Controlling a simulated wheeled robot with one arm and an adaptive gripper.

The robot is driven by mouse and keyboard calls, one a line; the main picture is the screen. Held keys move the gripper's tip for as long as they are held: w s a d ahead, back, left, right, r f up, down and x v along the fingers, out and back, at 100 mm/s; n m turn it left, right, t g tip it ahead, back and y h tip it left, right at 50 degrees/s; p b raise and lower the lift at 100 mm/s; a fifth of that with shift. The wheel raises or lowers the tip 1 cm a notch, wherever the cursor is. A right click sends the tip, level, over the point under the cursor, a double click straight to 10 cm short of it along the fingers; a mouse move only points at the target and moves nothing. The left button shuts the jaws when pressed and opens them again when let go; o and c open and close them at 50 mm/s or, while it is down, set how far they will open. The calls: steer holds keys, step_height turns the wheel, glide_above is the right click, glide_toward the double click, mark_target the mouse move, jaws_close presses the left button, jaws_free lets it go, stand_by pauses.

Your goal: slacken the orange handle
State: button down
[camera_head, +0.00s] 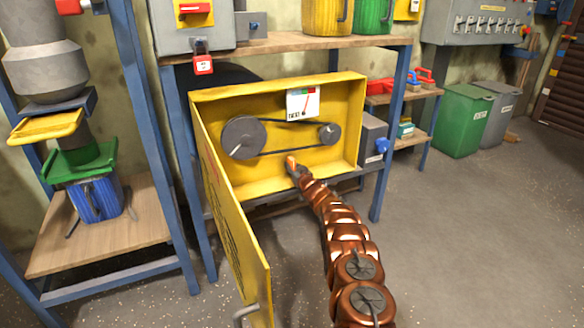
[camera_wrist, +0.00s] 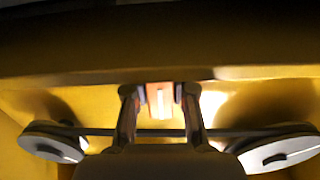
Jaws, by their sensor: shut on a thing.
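The orange handle (camera_head: 290,160) shows as a small orange piece at the tip of my arm, low in the yellow box. In the wrist view the orange handle (camera_wrist: 159,98) sits between the two fingers of my gripper (camera_wrist: 160,105), which is shut on it. My gripper also shows in the head view (camera_head: 293,167), at the box's lower part, below the belt. The fingers cover much of the handle, so its lower end and mount are hidden.
The yellow box (camera_head: 215,95) holds a large grey pulley (camera_head: 240,138), a small pulley (camera_head: 329,134) and a belt. Its yellow door (camera_head: 232,235) hangs open at the left. A gauge card (camera_head: 301,103) is at the top. Blue posts (camera_head: 392,140) flank the box. Floor at right is clear.

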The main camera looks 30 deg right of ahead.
mark_target(294, 168)
steer(key=c, duration=1)
jaws_free()
steer(key=shift+o, duration=0.2)
steer(key=shift+s, duration=0.1)
steer(key=shift+s+a+f, duration=0.1)
steer(key=shift+s, duration=1.35)
steer(key=shift+s+a, duration=0.15)
steer(key=shift+s, duration=1.4)
steer(key=shift+s+a, duration=0.15)
steer(key=shift+s, duration=1.3)
steer(key=shift+s+a, duration=0.1)
steer(key=shift+s, duration=1.35)
